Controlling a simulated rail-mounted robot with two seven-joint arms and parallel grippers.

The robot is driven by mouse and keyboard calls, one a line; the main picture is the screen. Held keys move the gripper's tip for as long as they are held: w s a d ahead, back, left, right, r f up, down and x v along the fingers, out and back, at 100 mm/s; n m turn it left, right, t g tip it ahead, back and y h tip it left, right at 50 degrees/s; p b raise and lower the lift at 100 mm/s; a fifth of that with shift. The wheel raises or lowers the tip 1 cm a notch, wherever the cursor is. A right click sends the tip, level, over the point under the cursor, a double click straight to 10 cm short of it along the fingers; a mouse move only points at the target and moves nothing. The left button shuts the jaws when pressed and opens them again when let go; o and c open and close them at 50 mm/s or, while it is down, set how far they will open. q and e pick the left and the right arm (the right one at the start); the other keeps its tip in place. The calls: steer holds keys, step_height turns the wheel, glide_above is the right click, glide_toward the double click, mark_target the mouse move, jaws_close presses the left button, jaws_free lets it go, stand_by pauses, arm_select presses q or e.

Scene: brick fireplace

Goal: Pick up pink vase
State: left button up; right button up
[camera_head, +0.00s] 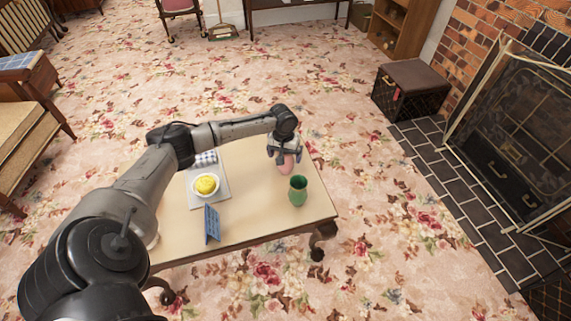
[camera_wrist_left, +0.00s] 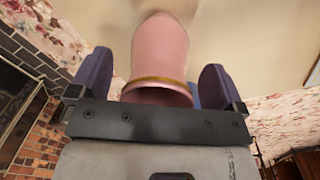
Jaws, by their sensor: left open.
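The pink vase (camera_head: 286,165) stands near the far right part of the table (camera_head: 250,215), just below my left gripper (camera_head: 284,153). In the left wrist view the pink vase (camera_wrist_left: 160,58) shows its rim with a gold band close to the gripper. The open blue-tipped fingers of my left gripper (camera_wrist_left: 155,80) are spread on either side of the vase, with gaps visible. Part of the vase is hidden behind the gripper in the head view. My right gripper is not in view.
A green vase (camera_head: 298,191) stands close in front of the pink one. A bowl with yellow contents (camera_head: 206,185) sits on a tray (camera_head: 222,198) at the left, with a blue upright object (camera_head: 212,224) in front. The table's right edge is near.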

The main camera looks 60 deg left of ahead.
arm_select(q)
steer(key=shift+f, duration=0.4)
steer(key=shift+c, duration=0.3)
steer(key=c, duration=1)
